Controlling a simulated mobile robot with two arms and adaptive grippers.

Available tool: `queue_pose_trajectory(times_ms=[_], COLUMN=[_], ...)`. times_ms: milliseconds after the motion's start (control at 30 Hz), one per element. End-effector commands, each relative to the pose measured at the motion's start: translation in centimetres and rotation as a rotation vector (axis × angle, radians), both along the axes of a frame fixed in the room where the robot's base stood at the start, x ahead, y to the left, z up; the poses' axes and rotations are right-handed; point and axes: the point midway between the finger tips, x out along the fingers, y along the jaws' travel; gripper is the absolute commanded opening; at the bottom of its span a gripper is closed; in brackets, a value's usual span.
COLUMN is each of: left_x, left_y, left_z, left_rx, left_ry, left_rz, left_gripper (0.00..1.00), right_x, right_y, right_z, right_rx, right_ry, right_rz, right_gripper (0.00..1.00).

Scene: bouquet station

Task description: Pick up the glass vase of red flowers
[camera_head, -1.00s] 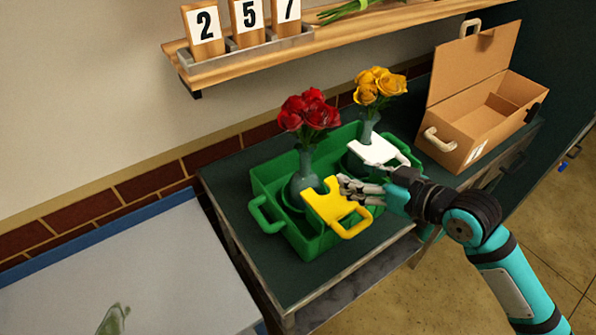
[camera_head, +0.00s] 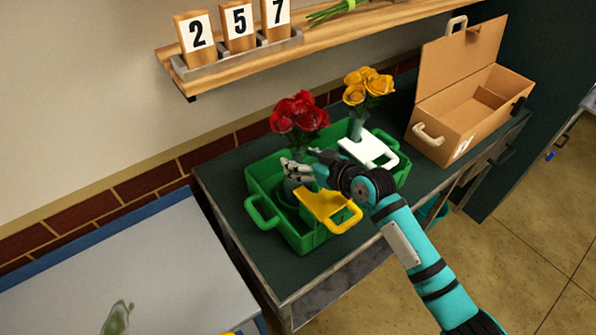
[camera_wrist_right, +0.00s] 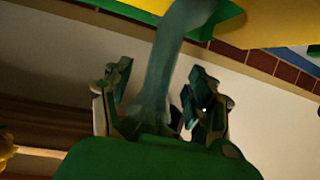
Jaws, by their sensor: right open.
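The glass vase (camera_wrist_right: 163,75) of red flowers (camera_head: 299,115) stands in the left part of a green carrier (camera_head: 263,176). In the head view, my right gripper (camera_head: 297,166) covers much of this vase. In the right wrist view, the open fingers of the right gripper (camera_wrist_right: 158,105) lie on either side of the vase's narrow grey-green neck. I cannot tell whether they touch it. My left gripper is not in view.
A yellow plate with a handle (camera_head: 322,205) is beside the red-flower vase. A white plate (camera_head: 362,148) is by the vase of yellow flowers (camera_head: 365,87). An open cardboard box (camera_head: 462,125) stands right. A wooden shelf (camera_head: 345,32) runs above.

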Motion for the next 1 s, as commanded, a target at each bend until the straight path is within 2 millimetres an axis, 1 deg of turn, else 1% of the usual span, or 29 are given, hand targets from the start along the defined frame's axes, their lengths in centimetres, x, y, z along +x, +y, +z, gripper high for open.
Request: queue_pose_trajectory(times_ms=[33, 100, 400, 833, 867, 1000], left_x=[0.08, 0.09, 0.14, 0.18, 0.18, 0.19], left_y=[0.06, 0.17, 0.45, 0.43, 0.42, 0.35], left_z=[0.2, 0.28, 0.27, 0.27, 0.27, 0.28], left_rx=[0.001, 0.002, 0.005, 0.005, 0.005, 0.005], left_ry=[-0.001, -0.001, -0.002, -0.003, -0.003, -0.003], left_rz=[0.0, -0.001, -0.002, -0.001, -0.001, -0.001], left_gripper=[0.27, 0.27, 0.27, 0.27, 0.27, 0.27], right_x=[0.56, 0.98, 1.22, 1.21, 1.21, 1.22], right_y=[0.33, 0.67, 0.91, 0.86, 0.86, 0.85], right_z=[-0.11, -0.41, -0.69, -0.68, -0.68, -0.68], right_rx=[0.001, -0.001, 0.0, -0.001, -0.001, -0.002], right_ry=[0.0, -0.001, -0.001, -0.001, -0.001, -0.001], right_rz=[-0.003, -0.002, -0.002, -0.003, -0.003, -0.002], right_gripper=[0.59, 0.59, 0.59, 0.02, 0.0, 0.0])
